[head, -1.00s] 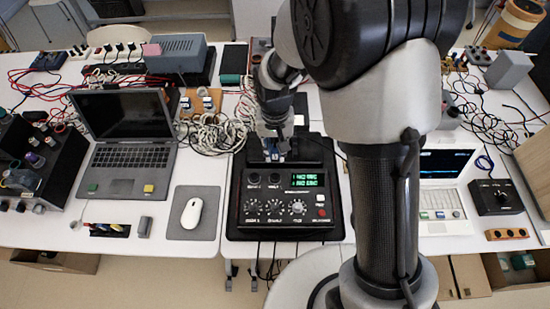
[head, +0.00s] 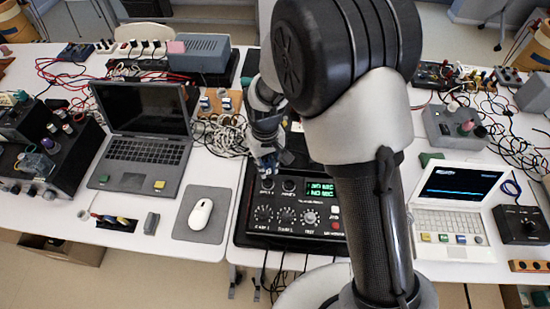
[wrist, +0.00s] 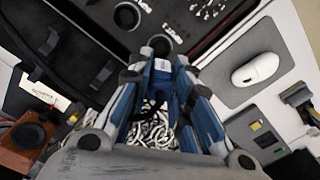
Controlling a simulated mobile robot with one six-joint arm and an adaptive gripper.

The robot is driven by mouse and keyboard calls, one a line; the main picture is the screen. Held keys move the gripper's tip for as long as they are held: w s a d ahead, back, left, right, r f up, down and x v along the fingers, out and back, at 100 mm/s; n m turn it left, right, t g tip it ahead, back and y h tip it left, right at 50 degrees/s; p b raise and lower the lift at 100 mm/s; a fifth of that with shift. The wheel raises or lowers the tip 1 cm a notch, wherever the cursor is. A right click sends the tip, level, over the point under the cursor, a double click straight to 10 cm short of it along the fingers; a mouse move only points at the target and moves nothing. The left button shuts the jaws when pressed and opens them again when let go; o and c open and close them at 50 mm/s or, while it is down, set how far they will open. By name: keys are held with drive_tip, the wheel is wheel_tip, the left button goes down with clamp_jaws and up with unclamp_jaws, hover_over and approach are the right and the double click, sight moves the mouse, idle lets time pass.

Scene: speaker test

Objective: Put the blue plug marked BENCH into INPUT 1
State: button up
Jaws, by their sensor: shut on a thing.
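My gripper (head: 268,165) hangs over the back left of a black instrument box (head: 240,222). In the wrist view its blue-grey fingers (wrist: 160,84) are shut on a small blue plug (wrist: 161,76) with a pale label, too small to read. The plug's front end points at the left round socket (head: 267,184) of the box, which also shows in the wrist view (wrist: 160,44) beside white lettering. I cannot tell whether plug and socket touch. A second round socket (head: 289,186) lies to the right in the head view and is free.
A mouse (head: 201,213) on a grey pad (head: 189,235) and a dark laptop (head: 148,150) stand left of the box. Pale coiled cable (wrist: 152,132) lies below the fingers. A white laptop (head: 450,222) stands right, beyond my arm.

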drive_tip(key=shift+f+b, duration=2.25)
drive_tip(key=shift+f, duration=0.9)
drive_tip(key=shift+f, duration=0.25)
drive_tip(key=o, duration=1)
drive_tip(key=shift+c, duration=0.2)
drive_tip(key=shift+r, duration=0.1)
wheel_tip(320, 180, up, 12)
drive_tip(key=shift+f, duration=0.2)
drive_tip(key=shift+r, duration=0.15)
